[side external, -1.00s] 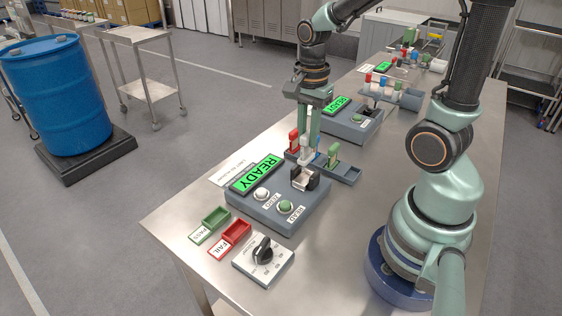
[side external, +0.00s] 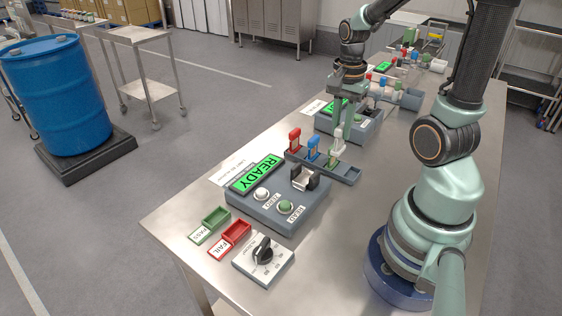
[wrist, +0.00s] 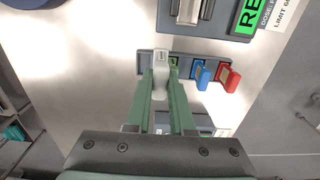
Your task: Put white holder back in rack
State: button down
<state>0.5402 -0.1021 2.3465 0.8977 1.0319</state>
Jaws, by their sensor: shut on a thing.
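My gripper (side external: 341,128) is shut on the white holder (side external: 338,140) and holds it upright over the rack's right part in the side view. The white holder also shows between my fingertips in the wrist view (wrist: 160,67). The grey-blue rack (side external: 350,174) lies on the bench behind the reader. A red holder (side external: 295,139) and a blue holder (side external: 313,147) stand in its left part; both show to the right in the wrist view. A green holder (side external: 333,161) is mostly hidden below the white one. I cannot tell whether the white holder touches the rack.
The reader (side external: 275,197) with a green READY screen and an empty black clamp (side external: 305,178) stands beside the rack. Green and red trays (side external: 236,232) and a dial box (side external: 263,260) lie nearer the corner. Another READY unit (side external: 350,127) stands close behind the rack.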

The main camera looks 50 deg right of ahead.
jog(key=s+d+f, duration=0.3)
jog(key=d+f, duration=0.1)
jog(key=f, duration=0.2)
jog(key=shift+s+f, duration=0.15)
jog(key=shift+f, duration=0.05)
dwell(0.4)
jog(key=shift+f, duration=1.4)
dwell(0.8)
jog(key=c, duration=0.7)
grip_release()
jog(key=shift+r, duration=0.1)
notch_tip(320, 180, up, 12)
